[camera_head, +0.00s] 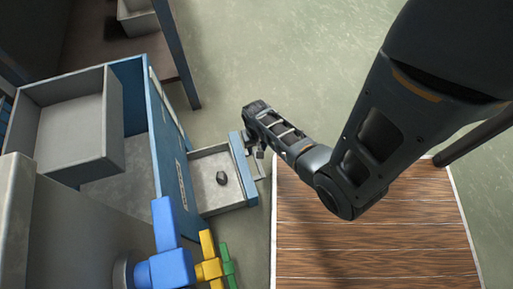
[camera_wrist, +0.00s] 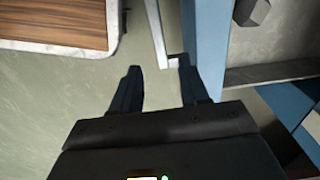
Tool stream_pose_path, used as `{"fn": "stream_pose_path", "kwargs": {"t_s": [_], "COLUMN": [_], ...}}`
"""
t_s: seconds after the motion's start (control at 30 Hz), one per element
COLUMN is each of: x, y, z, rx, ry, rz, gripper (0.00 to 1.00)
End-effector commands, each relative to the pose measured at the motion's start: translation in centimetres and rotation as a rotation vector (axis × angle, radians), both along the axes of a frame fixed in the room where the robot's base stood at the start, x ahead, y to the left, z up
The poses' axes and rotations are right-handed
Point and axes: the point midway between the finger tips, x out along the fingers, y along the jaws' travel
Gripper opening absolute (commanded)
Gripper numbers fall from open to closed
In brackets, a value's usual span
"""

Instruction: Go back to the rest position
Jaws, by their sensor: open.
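My gripper (camera_head: 259,150) is at the front of a small pulled-out drawer (camera_head: 205,166) in the head view, at the end of my bent arm. In the wrist view my gripper (camera_wrist: 160,66) shows two dark fingers spread apart, with nothing held. The drawer's pale handle (camera_wrist: 157,35) lies just beyond and between the fingertips, close to the right finger. Whether a finger touches it I cannot tell. A small dark grey faceted object (camera_head: 221,178) lies in the drawer. It also shows at the top of the wrist view (camera_wrist: 251,11).
The blue cabinet (camera_head: 163,150) stands left, with a grey bin (camera_head: 70,122) on it. Blue, yellow and green valve-like pieces (camera_head: 207,262) stand near its front. A wooden-topped table (camera_head: 375,240) lies right of the drawer, with a narrow gap between. Green floor is open beyond.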

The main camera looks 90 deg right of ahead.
Motion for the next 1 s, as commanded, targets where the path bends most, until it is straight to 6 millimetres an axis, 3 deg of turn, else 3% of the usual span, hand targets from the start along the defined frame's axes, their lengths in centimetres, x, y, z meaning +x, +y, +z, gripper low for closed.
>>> {"fn": "stream_pose_path", "kwargs": {"t_s": [0.67,0.87,1.0], "x": [-0.1,-0.8,-0.9], "y": [0.2,2.4,5.1], "z": [0.1,1.2,3.9], "rx": [-0.008,-0.134,-0.277], "ry": [-0.002,-0.056,-0.152], "rz": [0.009,0.151,0.326], "gripper": [0.45,0.45,0.45]}}
